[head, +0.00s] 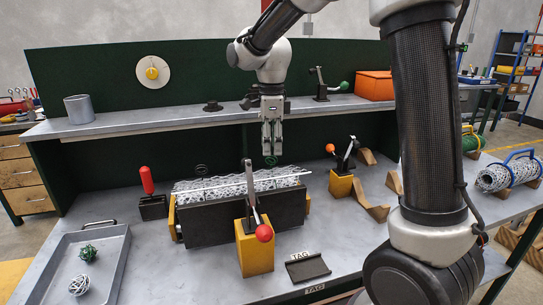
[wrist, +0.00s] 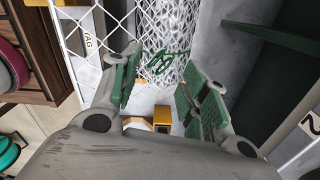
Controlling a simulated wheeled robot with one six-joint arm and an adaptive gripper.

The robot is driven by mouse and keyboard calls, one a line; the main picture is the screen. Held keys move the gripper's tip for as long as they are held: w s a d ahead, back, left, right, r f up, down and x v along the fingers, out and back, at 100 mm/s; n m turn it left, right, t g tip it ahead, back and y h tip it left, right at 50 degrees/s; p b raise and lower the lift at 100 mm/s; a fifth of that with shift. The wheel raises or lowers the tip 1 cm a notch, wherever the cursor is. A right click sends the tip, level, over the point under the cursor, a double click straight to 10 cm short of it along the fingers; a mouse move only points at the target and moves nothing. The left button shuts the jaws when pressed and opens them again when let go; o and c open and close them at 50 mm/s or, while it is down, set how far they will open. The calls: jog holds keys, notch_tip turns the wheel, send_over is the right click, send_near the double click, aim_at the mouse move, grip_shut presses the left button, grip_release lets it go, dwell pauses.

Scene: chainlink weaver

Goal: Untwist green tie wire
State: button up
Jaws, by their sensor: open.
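A green tie wire (wrist: 172,66), a small twisted loop, shows in the wrist view between and beyond my fingers, against the wire mesh roll (wrist: 160,35). In the head view a green loop (head: 271,160) stands just under my fingertips, above the right part of the mesh roll (head: 285,179). A second, darker green loop (head: 201,170) stands over the roll's left part. My gripper (head: 272,149) points down. It also shows in the wrist view (wrist: 162,80) with its green-padded fingers apart and nothing between the pads. I cannot tell the exact gap to the wire.
A black-jawed holder (head: 215,222) carries the mesh roll. A red-knobbed clamp on a yellow block (head: 254,250) stands in front, and another yellow-block clamp (head: 341,186) at right. A shelf (head: 180,119) runs behind my gripper. A grey tray (head: 118,262) lies at left.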

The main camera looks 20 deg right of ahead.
aim_at(272, 164)
jog(key=m, duration=0.5)
jog(key=shift+m, duration=0.3)
notch_tip(272, 164, down, 4)
jog(key=shift+f, duration=0.1)
jog(key=c, duration=0.9)
jog(key=n, duration=0.8)
jog(key=shift+n, duration=0.3)
jog(key=n, duration=0.3)
jog(key=shift+n, duration=0.3)
